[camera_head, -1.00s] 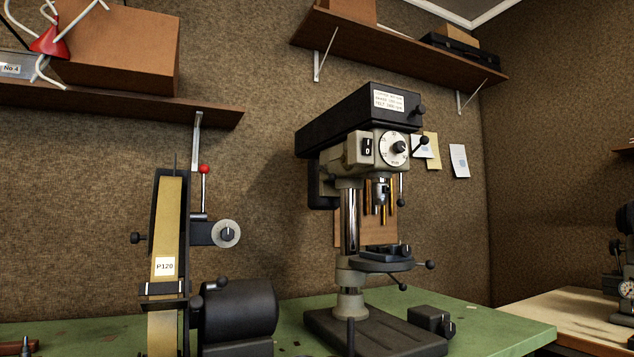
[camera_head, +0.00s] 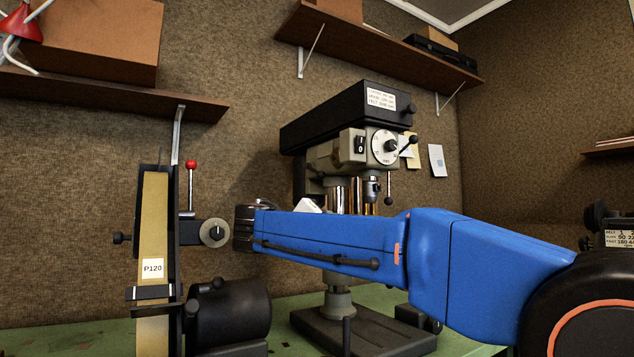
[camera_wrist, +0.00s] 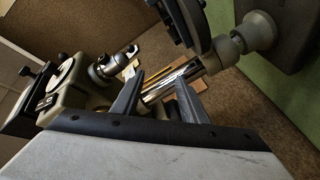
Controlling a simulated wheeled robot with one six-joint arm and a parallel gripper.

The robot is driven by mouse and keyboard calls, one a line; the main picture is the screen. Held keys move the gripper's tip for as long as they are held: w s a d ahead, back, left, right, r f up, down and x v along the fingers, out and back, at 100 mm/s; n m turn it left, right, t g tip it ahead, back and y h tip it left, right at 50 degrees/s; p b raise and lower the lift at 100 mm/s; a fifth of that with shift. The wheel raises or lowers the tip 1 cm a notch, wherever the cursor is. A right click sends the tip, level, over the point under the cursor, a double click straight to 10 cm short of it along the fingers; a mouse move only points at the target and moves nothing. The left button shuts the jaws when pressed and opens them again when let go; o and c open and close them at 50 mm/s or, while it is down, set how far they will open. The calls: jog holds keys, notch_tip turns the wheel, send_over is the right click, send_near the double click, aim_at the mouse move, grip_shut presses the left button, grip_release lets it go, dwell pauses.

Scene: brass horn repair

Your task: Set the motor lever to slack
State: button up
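The drill press (camera_head: 350,106) stands on the green bench, with a black belt housing, a speed dial (camera_head: 386,146) and an I/O switch. A short black-knobbed lever (camera_head: 410,140) sticks up to the right beside the dial. A second thin lever (camera_head: 389,186) hangs down near the chuck. I cannot tell which is the motor lever. No slack label is readable. In the wrist view my gripper (camera_wrist: 161,77) is open, its two dark fingers apart and seemingly empty. The shiny press column (camera_wrist: 172,85) shows beyond them. In the head view my blue arm hides the gripper and the press table.
A belt grinder (camera_head: 153,262) stands at the left, with a red-knobbed lever (camera_head: 191,165) and a motor (camera_head: 230,305). Shelves hang above, including the right one (camera_head: 370,50). The green bench (camera_head: 375,298) has some clear surface. In the wrist view the press table (camera_wrist: 190,20) is close to the fingers.

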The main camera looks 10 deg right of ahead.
jog(key=w+a+r+m+t+h, duration=0.1)
jog(key=w+a+r+t+h, duration=0.2)
jog(key=a+r, duration=0.7)
send_near(319, 176)
jog(key=x, duration=0.8)
jog(key=shift+w+d+r, duration=0.1)
jog(key=shift+w+d, duration=0.05)
jog(key=shift+d, duration=0.15)
jog(key=shift+c, duration=0.2)
grip_shut()
